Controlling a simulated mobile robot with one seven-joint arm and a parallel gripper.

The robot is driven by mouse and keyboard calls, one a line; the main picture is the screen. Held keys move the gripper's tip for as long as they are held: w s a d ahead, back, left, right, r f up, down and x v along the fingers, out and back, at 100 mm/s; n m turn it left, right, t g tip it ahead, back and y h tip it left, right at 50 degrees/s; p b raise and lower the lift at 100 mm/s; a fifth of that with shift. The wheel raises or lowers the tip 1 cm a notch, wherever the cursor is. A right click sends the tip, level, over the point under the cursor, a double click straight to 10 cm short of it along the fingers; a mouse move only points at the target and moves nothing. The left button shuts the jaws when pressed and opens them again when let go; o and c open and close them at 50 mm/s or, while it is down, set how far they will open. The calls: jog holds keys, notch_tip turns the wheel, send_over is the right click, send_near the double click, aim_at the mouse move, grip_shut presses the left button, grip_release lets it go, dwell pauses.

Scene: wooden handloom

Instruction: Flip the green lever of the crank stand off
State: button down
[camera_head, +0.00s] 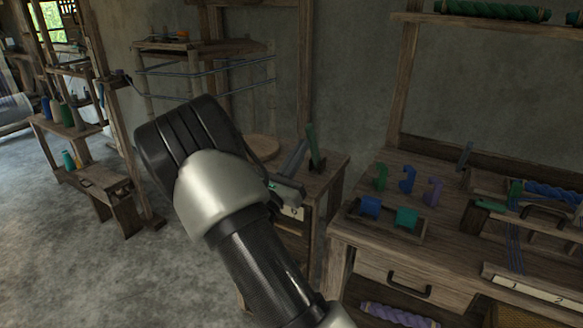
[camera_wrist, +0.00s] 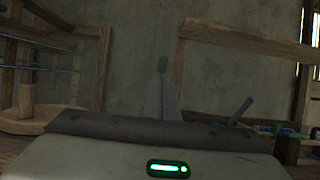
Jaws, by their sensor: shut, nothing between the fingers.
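The green lever (camera_head: 311,138) stands nearly upright, leaning slightly left, on a small wooden stand (camera_head: 335,172) beside the workbench. Its green top (camera_wrist: 163,64) shows just beyond my fingertips in the wrist view; its lower part is hidden there. My gripper (camera_head: 303,144) is shut and empty, its grey fingers pointing up and right with their tips close to the left of the lever. In the wrist view the fingers (camera_wrist: 162,78) form a narrow grey wedge. I cannot tell whether they touch the lever. My wrist hides the stand's left part, and no crank is clearly visible.
A workbench (camera_head: 376,246) to the right carries coloured hooks (camera_head: 408,180), a tray with blue and green spools (camera_head: 407,219), and a grey upright lever (camera_head: 464,157). A wooden frame with blue rods (camera_head: 205,71) stands behind. Open floor (camera_head: 65,240) lies left.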

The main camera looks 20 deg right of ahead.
aim_at(306, 130)
jog(key=shift+w+d+r, duration=0.2)
jog(key=shift+w+d, duration=0.05)
jog(key=shift+d, duration=0.1)
jog(key=shift+r, duration=0.1)
